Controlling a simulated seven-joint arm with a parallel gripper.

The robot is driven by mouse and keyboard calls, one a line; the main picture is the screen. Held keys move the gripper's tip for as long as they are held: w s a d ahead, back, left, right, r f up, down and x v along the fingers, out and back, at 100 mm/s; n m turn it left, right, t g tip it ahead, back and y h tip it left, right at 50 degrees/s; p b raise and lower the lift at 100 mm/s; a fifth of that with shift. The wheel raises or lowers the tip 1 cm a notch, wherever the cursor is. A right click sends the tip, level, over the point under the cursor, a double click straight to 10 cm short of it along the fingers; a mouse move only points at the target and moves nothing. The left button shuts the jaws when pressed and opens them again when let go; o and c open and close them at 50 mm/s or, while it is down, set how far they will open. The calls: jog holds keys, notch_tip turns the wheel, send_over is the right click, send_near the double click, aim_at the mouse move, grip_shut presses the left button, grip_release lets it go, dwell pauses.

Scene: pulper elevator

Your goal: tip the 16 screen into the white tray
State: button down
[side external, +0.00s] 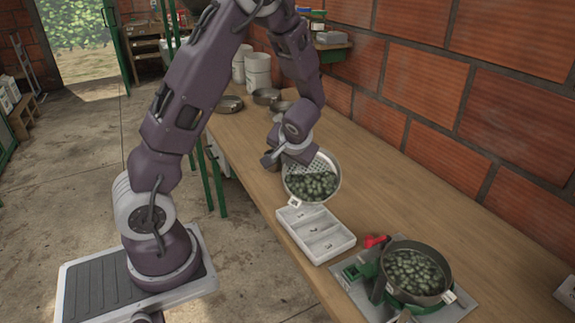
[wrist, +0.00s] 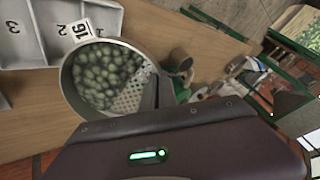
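The 16 screen (side external: 327,165) is a round metal sieve with green beans heaped toward its lower side. Its white tag reading 16 shows in the wrist view (wrist: 82,31). My gripper (side external: 280,157) is at the screen's far left rim and appears closed on it, holding it tilted; the fingertips are mostly hidden in both views. The white tray (side external: 335,241) has several compartments and lies on the table just in front of the screen. In the wrist view the white tray (wrist: 50,60) shows numbers 2 and 3, with the tagged side of the screen beside it.
A dark pan of beans (side external: 415,272) sits on a green-and-grey stand with a red handle (side external: 375,240) at the near right of the table. Empty pans (side external: 230,104) and white buckets (side external: 258,70) stand at the back. A brick wall runs along the right.

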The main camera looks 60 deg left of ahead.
jog(key=d+r+y, duration=0.1)
jog(key=y, duration=0.1)
jog(key=s+d+r+t+y, duration=0.1)
jog(key=d+y, duration=0.1)
jog(key=d+r+t+y, duration=0.1)
jog(key=d+y, duration=0.1)
jog(key=shift+s+d, duration=0.2)
jog(key=shift+s, duration=0.2)
jog(key=s+d+f+t+y, duration=0.2)
jog(key=s+d+t+y, duration=0.1)
jog(key=d+y, duration=0.5)
jog(key=shift+f+y, duration=0.25)
jog(key=shift+y, duration=0.05)
jog(key=shift+r, duration=0.1)
dwell(0.8)
jog(key=w+a+r+g+h, duration=0.1)
jog(key=a+r+g+h, duration=0.2)
jog(key=r+h, duration=0.5)
jog(key=w+a+r+g+h, duration=0.1)
jog(key=a+r+g+h, duration=0.2)
jog(key=r+h, duration=0.5)
jog(key=g+h, duration=0.1)
jog(key=h, duration=0.5)
jog(key=shift+w+a+r+g, duration=0.15)
jog(key=shift+a+r+g, duration=0.15)
jog(key=shift+r, duration=0.05)
